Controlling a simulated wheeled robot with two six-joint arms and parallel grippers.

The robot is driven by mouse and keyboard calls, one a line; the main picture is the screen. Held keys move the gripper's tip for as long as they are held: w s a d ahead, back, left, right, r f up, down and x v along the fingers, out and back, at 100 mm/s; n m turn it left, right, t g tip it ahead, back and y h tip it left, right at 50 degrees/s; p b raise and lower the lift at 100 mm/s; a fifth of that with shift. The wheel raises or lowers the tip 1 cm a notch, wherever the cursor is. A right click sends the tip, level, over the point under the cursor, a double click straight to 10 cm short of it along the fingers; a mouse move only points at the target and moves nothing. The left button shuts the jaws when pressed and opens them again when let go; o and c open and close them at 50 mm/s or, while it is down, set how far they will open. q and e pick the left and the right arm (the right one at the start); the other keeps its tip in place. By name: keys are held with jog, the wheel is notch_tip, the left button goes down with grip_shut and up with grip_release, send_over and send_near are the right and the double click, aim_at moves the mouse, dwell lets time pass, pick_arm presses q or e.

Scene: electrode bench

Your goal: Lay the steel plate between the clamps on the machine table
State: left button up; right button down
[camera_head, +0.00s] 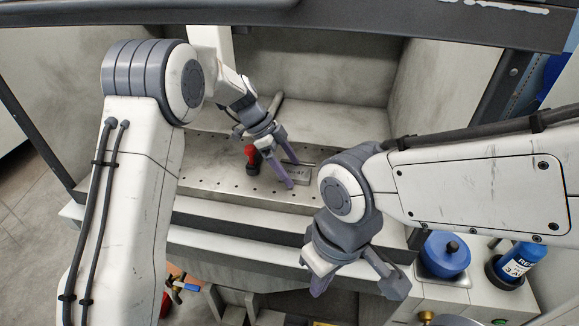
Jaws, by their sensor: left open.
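The machine table (210,178) is a pale metal surface with rows of small holes, inside an enclosure. A small grey steel plate (300,174) with dark markings lies on it, partly hidden by my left gripper. A red and black clamp (253,157) stands just left of the plate; I cannot make out a second clamp. My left gripper (289,172) is open, its purple fingers pointing down at the plate. I cannot tell whether they touch it. My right gripper (357,284) is open and empty in front of the table's front edge, lower right.
A blue round container (445,254) and a blue labelled bottle (517,262) stand at the lower right. A dark frame bar (400,22) crosses above the enclosure. The left part of the table is clear. Tools with coloured handles (183,286) show at the lower left.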

aim_at(248, 163)
pick_arm(q)
jog(key=v, duration=0.1)
jog(key=b+v, duration=0.1)
jog(key=v, duration=0.1)
jog(key=shift+w+a, duration=0.15)
jog(key=shift+a, duration=0.2)
jog(key=a+b, duration=0.1)
jog(key=a, duration=0.2)
jog(key=w+a+b, duration=0.1)
jog(key=a, duration=0.2)
jog(key=w+a, duration=0.1)
jog(key=a, duration=0.3)
jog(key=shift+b, duration=0.4)
jog(key=shift+a+r, duration=0.1)
jog(key=shift+a, duration=0.45)
